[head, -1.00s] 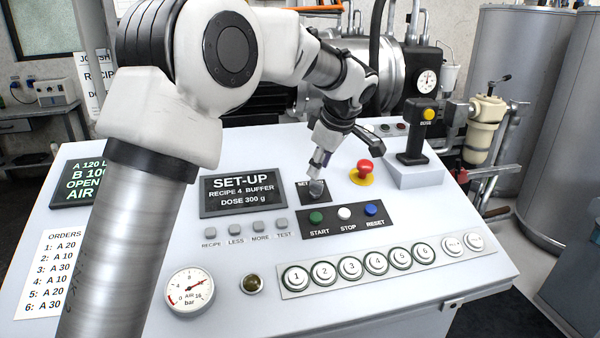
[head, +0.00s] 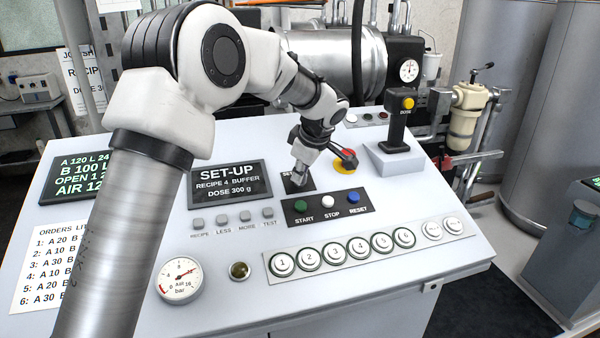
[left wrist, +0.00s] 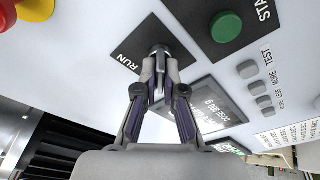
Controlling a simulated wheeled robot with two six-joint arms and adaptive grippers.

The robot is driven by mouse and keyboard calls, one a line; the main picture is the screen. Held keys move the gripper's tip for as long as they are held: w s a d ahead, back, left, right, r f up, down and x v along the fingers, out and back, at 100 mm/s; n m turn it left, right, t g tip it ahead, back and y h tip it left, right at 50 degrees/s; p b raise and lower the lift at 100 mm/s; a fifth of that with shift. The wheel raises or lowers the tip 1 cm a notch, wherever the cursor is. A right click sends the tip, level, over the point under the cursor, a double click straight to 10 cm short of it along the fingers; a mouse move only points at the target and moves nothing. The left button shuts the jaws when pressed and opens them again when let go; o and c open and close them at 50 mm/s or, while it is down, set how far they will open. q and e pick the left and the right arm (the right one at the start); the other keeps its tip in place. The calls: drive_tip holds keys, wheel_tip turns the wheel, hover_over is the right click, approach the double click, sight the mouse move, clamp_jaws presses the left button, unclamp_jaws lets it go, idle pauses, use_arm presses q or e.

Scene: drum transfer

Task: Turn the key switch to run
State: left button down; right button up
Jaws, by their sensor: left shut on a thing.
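The key switch sits on a small black plate (head: 308,186) above the START button, right of the screen (head: 230,183), which reads SET-UP. My left gripper (head: 299,181) comes down onto the switch from above and is shut on its key. In the left wrist view the fingers (left wrist: 160,62) close together at the round dark switch (left wrist: 159,50), with the RUN label (left wrist: 127,62) on the plate beside it. The fingers hide most of the key, so its exact angle cannot be told. The SET label is partly covered in the head view. My right gripper is not in view.
The red stop button (head: 345,157) is close to the right, partly behind my wrist. The green START (head: 300,206), white STOP (head: 326,200) and blue RESET (head: 353,196) buttons lie just in front. A joystick (head: 397,130) stands further right.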

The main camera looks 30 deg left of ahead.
use_arm(q)
drive_tip(key=shift+f+m, duration=0.1)
drive_tip(key=shift+m, duration=0.3)
drive_tip(key=shift+m+b, duration=0.4)
drive_tip(key=shift+m, duration=0.5)
drive_tip(key=m, duration=0.2)
drive_tip(key=shift+m+t, duration=0.3)
drive_tip(key=shift+t, duration=0.1)
drive_tip(key=m, duration=0.4)
drive_tip(key=shift+m+t, duration=0.3)
drive_tip(key=m+h+p, duration=0.1)
drive_tip(key=m, duration=0.2)
drive_tip(key=shift+m, duration=0.4)
drive_tip(key=m+p, duration=0.2)
drive_tip(key=m, duration=0.1)
drive_tip(key=shift+r+t, duration=0.2)
drive_tip(key=shift+t, duration=0.1)
drive_tip(key=shift+w+f+m+h+p, duration=0.1)
drive_tip(key=shift+m+h+p, duration=0.2)
drive_tip(key=shift+m+p, duration=0.45)
drive_tip(key=shift+m, duration=0.35)
